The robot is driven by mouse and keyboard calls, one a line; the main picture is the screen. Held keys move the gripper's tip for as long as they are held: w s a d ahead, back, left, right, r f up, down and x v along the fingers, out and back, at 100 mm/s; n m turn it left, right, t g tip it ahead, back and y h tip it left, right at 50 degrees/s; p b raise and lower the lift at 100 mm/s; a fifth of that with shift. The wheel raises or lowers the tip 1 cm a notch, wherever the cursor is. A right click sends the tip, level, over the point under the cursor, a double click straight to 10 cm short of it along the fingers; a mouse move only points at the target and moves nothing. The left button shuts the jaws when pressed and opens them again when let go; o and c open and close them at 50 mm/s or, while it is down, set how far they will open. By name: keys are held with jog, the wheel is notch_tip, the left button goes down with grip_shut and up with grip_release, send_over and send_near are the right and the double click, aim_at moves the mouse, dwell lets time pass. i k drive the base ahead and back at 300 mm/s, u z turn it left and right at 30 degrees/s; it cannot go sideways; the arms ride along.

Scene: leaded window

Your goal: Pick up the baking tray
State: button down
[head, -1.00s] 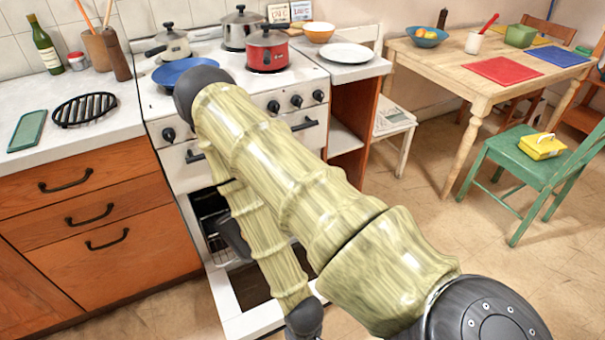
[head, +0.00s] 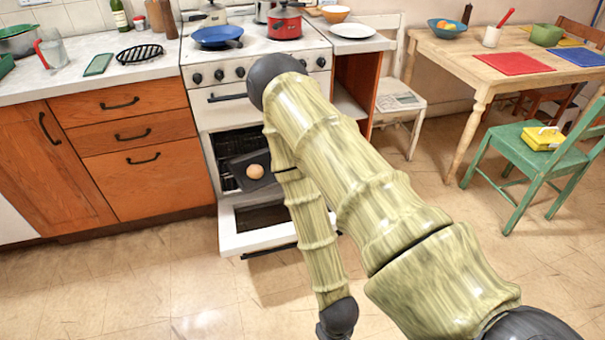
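The dark baking tray (head: 238,171) sits inside the open oven of the white stove, at about the middle of the head view. A small round tan thing (head: 255,171), like a bun or an egg, lies on it. My arm crosses in front of the oven and hides the tray's right side. My gripper does not show; the arm runs down to a dark joint at the bottom edge of the picture.
The oven door (head: 232,238) is folded down in front of the oven. A blue pan (head: 216,36) and a red pot (head: 284,22) stand on the stove. Drawers (head: 135,160) are at left, a green chair (head: 522,150) at right. The floor at lower left is clear.

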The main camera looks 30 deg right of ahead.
aim_at(238, 165)
jog(key=z, duration=0.65)
jog(key=i, duration=1.35)
jog(key=u, duration=0.2)
